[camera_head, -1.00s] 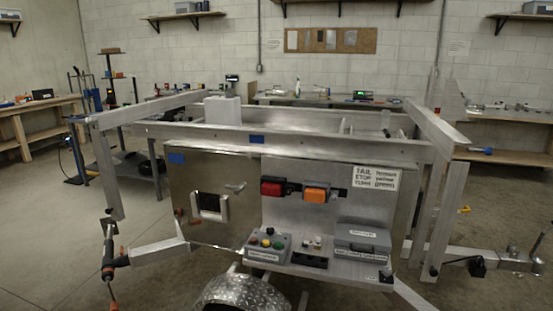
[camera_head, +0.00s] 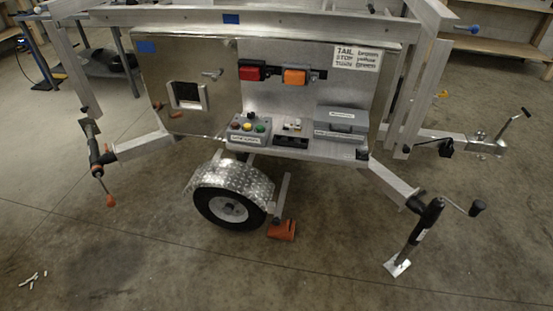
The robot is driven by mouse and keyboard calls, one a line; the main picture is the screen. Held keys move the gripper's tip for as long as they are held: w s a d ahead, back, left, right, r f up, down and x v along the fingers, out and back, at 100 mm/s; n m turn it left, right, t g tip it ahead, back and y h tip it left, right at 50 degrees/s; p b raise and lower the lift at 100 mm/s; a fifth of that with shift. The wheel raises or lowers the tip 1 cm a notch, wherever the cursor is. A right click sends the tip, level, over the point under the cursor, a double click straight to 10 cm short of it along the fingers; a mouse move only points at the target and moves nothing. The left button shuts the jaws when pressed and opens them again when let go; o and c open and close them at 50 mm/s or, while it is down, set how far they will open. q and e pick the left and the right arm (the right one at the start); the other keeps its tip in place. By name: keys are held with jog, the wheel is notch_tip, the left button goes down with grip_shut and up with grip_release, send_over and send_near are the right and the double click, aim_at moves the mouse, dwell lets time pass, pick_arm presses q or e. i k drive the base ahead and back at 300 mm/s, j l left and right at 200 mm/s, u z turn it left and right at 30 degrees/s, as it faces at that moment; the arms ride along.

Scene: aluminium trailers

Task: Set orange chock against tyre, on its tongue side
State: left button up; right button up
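The orange chock (camera_head: 283,230) lies on the concrete floor just right of the tyre (camera_head: 229,213), on the side toward the tongue. Its left end is close to the tyre's lower right edge; I cannot tell whether they touch. The black tyre has a pale hub and sits under a tread-plate fender (camera_head: 232,177). The tongue's coupler (camera_head: 485,146) is at the right. A grey strut (camera_head: 281,196) slants down from the trailer to just above or behind the chock. Neither of my grippers is in view.
A jack with a crank (camera_head: 424,228) stands at the front right. Another orange-tipped fitting (camera_head: 102,165) sticks out at left. A control box (camera_head: 249,130) and a grey case (camera_head: 341,121) sit on the trailer's ledge. Small white pieces (camera_head: 33,280) lie at lower left. The front floor is otherwise clear.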

aim_at(285, 230)
jog(key=l+z, duration=0.15)
jog(key=l, duration=0.35)
jog(key=i+l+z, duration=0.1)
jog(key=l, duration=0.35)
jog(key=l+z, duration=0.15)
jog(key=l, duration=0.35)
jog(key=i, duration=0.05)
